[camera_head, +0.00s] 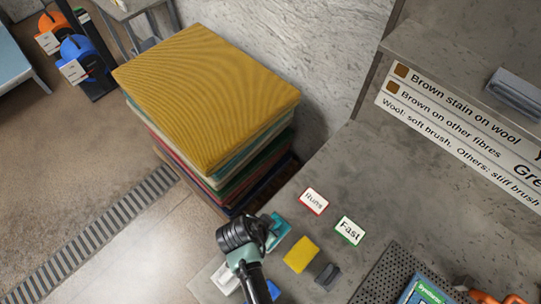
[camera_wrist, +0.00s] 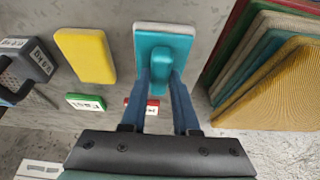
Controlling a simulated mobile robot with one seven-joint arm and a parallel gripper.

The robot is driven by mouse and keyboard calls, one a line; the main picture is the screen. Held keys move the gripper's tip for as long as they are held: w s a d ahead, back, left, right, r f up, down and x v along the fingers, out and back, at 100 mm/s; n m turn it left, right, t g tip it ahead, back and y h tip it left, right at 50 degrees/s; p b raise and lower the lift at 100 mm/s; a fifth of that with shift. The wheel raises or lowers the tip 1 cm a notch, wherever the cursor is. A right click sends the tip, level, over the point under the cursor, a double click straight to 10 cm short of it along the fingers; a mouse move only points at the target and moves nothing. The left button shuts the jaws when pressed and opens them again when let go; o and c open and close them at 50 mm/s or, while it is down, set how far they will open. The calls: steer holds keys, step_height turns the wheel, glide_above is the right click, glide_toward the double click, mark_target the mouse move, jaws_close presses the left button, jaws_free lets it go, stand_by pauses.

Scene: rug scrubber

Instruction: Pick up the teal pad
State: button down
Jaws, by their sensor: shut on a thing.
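The teal pad (camera_head: 281,231) shows beside my gripper (camera_head: 264,236) at the left part of the grey worktop. In the wrist view the teal pad (camera_wrist: 163,42) has a pale edge and a raised teal grip. My gripper's two blue fingers (camera_wrist: 160,78) are shut on that grip, one on each side. My arm hides part of the pad in the head view. I cannot tell whether the pad touches the worktop.
A yellow pad (camera_head: 301,254) and a dark grey brush-like block (camera_head: 327,275) lie to the right. "Runs" (camera_head: 313,201) and "Fast" (camera_head: 349,231) cards lie behind. A tall stack of folded rugs (camera_head: 207,95) stands beyond the worktop. A perforated tray (camera_head: 378,273) is at right.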

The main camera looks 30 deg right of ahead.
step_height(320, 180, up, 10)
steer(key=b, duration=0.1)
stand_by(0.4)
steer(key=c, duration=1.4)
jaws_free()
jaws_close()
